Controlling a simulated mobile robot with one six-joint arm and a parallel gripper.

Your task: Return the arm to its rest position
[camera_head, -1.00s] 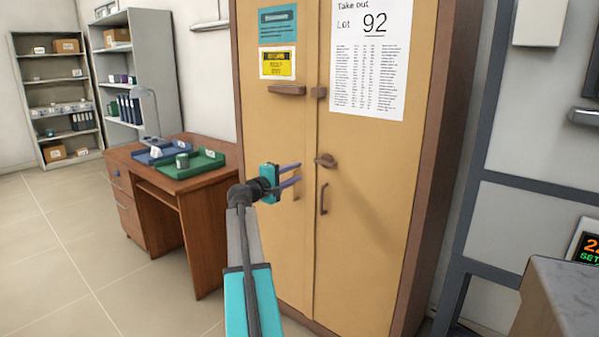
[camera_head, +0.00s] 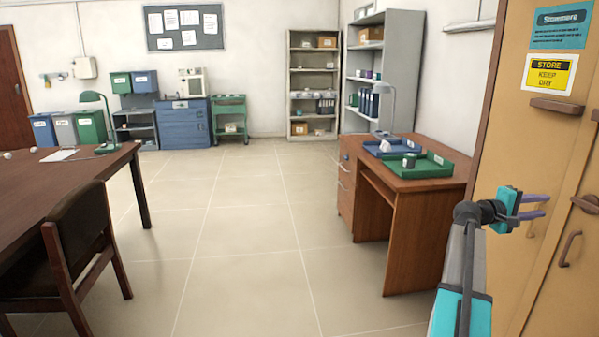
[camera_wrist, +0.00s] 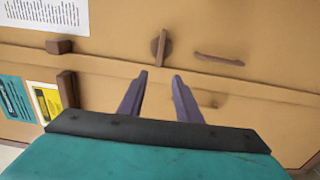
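My gripper (camera_head: 537,207) is at the lower right of the head view, in front of the tan cabinet (camera_head: 508,140). Its arm is extended, with a teal link below. In the wrist view my gripper (camera_wrist: 159,85) shows two purple fingers spread apart with nothing between them. Beyond them is the cabinet door, with a dark knob (camera_wrist: 160,47) and a handle (camera_wrist: 219,59). The fingers appear clear of the door, but the exact gap cannot be told.
A small wooden desk (camera_head: 389,186) with a green tray (camera_head: 436,168) stands left of my arm. A large table (camera_head: 50,198) and chair (camera_head: 80,240) are at the left. Shelves (camera_head: 388,60) stand behind. The tiled floor (camera_head: 240,230) between is clear.

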